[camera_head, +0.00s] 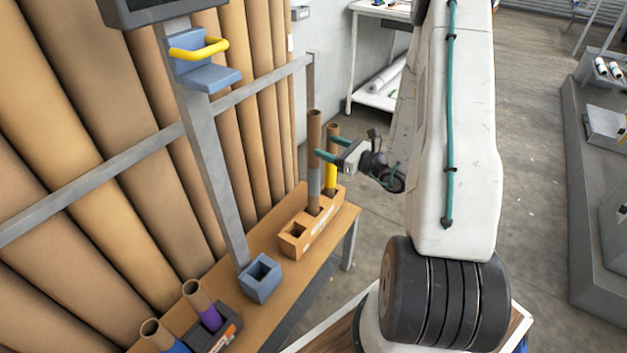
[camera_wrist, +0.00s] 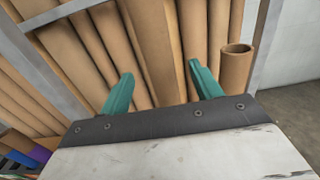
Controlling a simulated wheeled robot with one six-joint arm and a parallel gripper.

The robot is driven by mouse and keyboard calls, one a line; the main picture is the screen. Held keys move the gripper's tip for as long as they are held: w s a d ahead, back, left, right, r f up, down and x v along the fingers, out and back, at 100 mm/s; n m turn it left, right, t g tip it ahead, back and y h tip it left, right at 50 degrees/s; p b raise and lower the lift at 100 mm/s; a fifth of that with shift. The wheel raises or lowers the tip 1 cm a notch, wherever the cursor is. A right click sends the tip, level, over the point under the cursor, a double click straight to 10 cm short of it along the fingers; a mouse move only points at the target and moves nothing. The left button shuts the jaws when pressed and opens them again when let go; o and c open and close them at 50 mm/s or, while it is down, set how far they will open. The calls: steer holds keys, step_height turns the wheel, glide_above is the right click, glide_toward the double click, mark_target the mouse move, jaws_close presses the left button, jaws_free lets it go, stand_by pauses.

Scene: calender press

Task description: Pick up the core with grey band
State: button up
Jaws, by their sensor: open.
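The core with grey band (camera_head: 314,178) is a brown tube standing upright in the orange rack (camera_head: 292,246). Its grey band is on the lower half. My gripper (camera_head: 324,147) is open, level with the upper part of this core and close to it in the head view. Its green fingers point left toward the leaning tubes. In the wrist view, nothing stands between the fingers of my gripper (camera_wrist: 157,85). One brown core top (camera_wrist: 236,62) shows just right of the right finger; its band is hidden, so I cannot tell which core it is.
A core with a yellow band (camera_head: 331,172) stands behind the grey-banded one in the same rack. A dark holder (camera_head: 222,338) with purple and blue cores is at the near end of the table. A blue square socket (camera_head: 260,278) stands between. Large brown tubes (camera_head: 110,120) lean behind a rail.

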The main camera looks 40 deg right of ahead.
mark_target(320, 143)
steer(key=x, duration=0.6)
jaws_close()
